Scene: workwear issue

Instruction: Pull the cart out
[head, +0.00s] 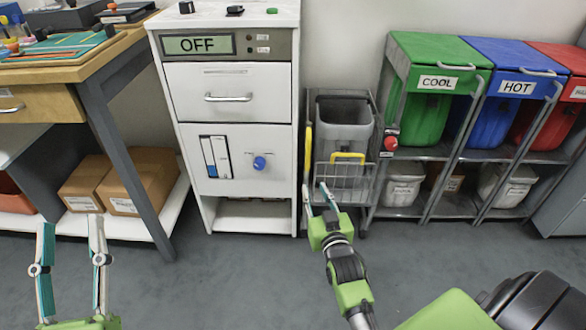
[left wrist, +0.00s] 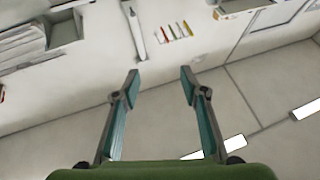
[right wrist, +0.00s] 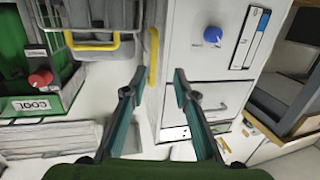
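The cart (head: 343,180) is a grey wire-sided frame holding a grey bin (head: 343,122). It stands in the gap between the white cabinet and the bin rack. A yellow handle (head: 348,157) is on its front; the handle also shows in the right wrist view (right wrist: 92,44). An upright yellow bar (head: 308,152) is at the cart's left side, beside the cabinet. My right gripper (head: 317,190) is open and empty, in front of the cart and below the handle. In the right wrist view it (right wrist: 154,78) points toward the yellow bar. My left gripper (head: 71,225) is open and empty at the lower left.
The white cabinet (head: 228,170) with an OFF display is left of the cart. The rack (head: 405,155) with green COOL, blue HOT and red bins is on the right. A workbench (head: 75,68) stands at the left over cardboard boxes (head: 140,175). The front floor is clear.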

